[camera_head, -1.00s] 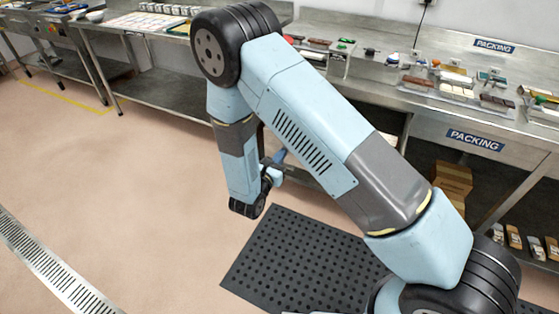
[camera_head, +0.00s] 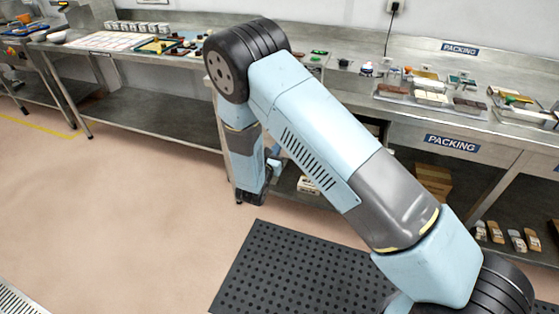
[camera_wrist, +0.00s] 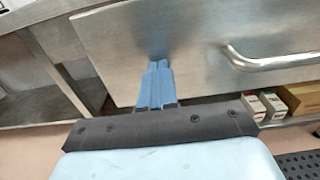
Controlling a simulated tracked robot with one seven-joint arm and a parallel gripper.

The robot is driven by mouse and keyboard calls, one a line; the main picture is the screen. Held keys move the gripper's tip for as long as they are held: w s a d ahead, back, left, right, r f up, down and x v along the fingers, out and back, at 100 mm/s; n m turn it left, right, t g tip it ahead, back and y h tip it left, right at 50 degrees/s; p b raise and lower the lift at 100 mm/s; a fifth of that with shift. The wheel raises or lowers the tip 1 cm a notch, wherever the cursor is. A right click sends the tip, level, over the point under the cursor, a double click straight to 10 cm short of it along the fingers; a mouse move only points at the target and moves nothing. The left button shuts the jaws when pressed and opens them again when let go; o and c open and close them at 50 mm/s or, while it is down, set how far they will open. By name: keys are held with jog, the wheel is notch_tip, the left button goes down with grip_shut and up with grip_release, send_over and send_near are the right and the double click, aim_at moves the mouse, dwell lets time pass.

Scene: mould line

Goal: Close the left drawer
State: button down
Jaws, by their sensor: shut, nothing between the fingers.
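A steel drawer front (camera_wrist: 200,45) fills the upper part of the wrist view, with a curved bar handle (camera_wrist: 270,60) on its right. My gripper (camera_wrist: 156,75) is shut and empty. Its blue fingers point at the drawer front left of the handle, with the tips at or very near the metal; I cannot tell if they touch. In the head view my gripper (camera_head: 272,158) is mostly hidden by my arm, and the arm also hides the drawer front there. How far the drawer stands out cannot be told.
A steel bench (camera_head: 410,110) runs along the wall, with trays of goods on top and a PACKING label (camera_head: 452,143) on its front. Small boxes (camera_wrist: 265,105) sit on the shelf below. A black perforated mat (camera_head: 290,265) lies in front. The floor (camera_head: 130,210) at left is clear.

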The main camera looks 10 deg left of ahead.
jog(key=w+d, duration=0.1)
jog(key=w, duration=0.5)
jog(key=w+d, duration=0.1)
jog(key=w, duration=0.6)
jog(key=w+d, duration=0.2)
jog(key=w, duration=0.4)
jog(key=shift+w, duration=0.2)
jog(key=shift+w+d+r, duration=0.1)
jog(key=shift+w+r, duration=0.15)
